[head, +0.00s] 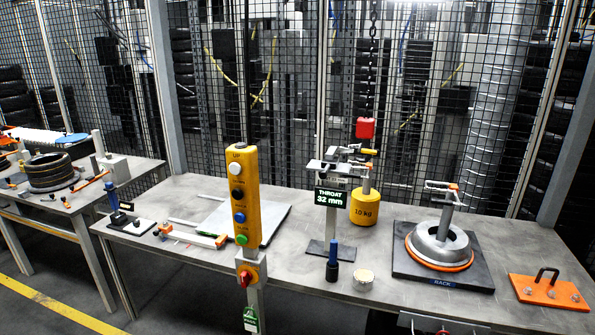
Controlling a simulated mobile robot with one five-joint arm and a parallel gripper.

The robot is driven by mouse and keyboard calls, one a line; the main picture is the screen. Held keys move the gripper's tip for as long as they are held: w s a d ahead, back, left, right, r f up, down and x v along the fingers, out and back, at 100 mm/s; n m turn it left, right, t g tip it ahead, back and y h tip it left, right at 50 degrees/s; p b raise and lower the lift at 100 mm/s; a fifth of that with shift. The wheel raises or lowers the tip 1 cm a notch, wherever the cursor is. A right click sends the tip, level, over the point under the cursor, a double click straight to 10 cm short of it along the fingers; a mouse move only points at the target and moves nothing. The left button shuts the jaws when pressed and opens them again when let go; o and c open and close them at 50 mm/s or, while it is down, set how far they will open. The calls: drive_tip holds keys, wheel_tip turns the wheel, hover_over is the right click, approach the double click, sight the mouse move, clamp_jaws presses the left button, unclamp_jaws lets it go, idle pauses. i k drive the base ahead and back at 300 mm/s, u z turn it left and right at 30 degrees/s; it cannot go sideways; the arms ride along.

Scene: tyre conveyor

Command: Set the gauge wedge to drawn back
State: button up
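A gauge stand (334,220) rises from a dark base plate on the main table, with a black display (331,198) reading "THROAT 32 mm" in green. At its top is a grey metal head (325,165) with a dark part and a yellow-tipped piece (369,152) at its right. I cannot pick out the gauge wedge with certainty, nor tell its position; the parts at the head overlap and are small. My gripper is not in view.
A yellow push-button pendant (242,198) stands in front of the table. A yellow 10 kg weight (364,208) is behind the gauge. A dark bottle (332,265) and pale cup (363,279) stand before it. A ringed hub (438,243) and orange plate (549,292) are right.

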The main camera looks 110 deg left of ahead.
sight(330, 161)
drive_tip(key=u, duration=1.65)
drive_tip(key=k, duration=0.2)
drive_tip(key=u, duration=3.2)
drive_tip(key=k, duration=0.6)
drive_tip(key=z, duration=0.15)
drive_tip(key=i, duration=1.55)
drive_tip(key=u, duration=0.2)
